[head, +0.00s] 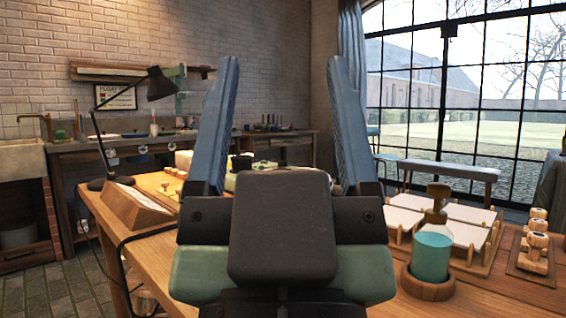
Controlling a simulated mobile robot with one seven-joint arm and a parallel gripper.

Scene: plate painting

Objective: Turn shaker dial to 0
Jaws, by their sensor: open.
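My gripper (284,64) fills the middle of the head view, seen from behind. Its two blue fingers point up and stand wide apart, with nothing between them. Behind it, partly hidden by its body and fingers, a pale green object (266,178) shows on the wooden table. I cannot tell whether this is the shaker, and no dial or zero mark can be made out. Most of the table straight ahead is hidden by my gripper.
The wooden table (150,250) holds a slanted wooden box (134,210), a black lamp (160,84), a teal jar (432,258) in a wooden base, a tray with white tiles (466,234) and a rack of wooden pieces (536,240). A dark cable runs over the left edge.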

